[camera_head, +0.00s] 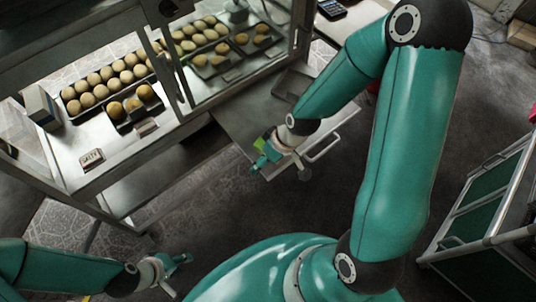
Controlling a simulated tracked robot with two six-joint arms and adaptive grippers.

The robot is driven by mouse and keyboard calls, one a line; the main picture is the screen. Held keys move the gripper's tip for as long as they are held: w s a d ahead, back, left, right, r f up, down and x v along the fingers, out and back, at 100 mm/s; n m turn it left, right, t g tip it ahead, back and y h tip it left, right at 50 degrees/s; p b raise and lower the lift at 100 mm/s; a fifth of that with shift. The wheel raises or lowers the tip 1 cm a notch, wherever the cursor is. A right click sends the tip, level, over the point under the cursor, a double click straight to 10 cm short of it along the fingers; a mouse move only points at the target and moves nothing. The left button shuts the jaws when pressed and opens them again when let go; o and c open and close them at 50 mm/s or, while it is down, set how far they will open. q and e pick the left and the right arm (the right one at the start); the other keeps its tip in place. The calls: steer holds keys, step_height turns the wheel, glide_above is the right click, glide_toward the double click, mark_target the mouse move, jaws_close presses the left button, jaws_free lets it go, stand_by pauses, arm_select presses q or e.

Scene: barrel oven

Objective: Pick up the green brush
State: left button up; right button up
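A small bright green piece (259,144), which may be the green brush, shows at the fingers of my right gripper (263,160), over the metal side shelf in the middle. It is too small to tell whether the fingers hold it or are only beside it. Most of a brush shape is hidden. My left gripper (180,268) is at the lower left, well away from the green piece. Its fingers look spread and nothing shows between them.
A glass and metal display case (185,125) with trays of buns stands at the upper left. The metal side shelf (232,112) juts from it, with a handle (324,149) at its right. A wheeled rack (484,200) stands at the right. The dark floor between is clear.

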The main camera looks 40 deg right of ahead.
steer(key=d+r+n+t+h+b, duration=0.1)
steer(key=d+r+n+b, duration=0.2)
steer(key=d+r, duration=0.5)
steer(key=b+x, duration=0.1)
steer(key=x, duration=0.2)
steer(key=b+x, duration=0.1)
steer(key=x, duration=0.3)
steer(key=b+x, duration=0.2)
steer(key=x, duration=0.2)
steer(key=shift+s+d+f, duration=0.1)
steer(key=shift+d+f, duration=0.1)
steer(key=shift+d, duration=0.15)
steer(key=b+x, duration=0.3)
steer(key=x, duration=0.2)
steer(key=shift+s+d+b, duration=0.2)
steer(key=shift+b, duration=0.15)
steer(key=shift+w+f, duration=0.15)
steer(key=shift+f, duration=0.1)
steer(key=shift+r, duration=0.1)
steer(key=c, duration=1.4)
steer(key=shift+r, duration=0.15)
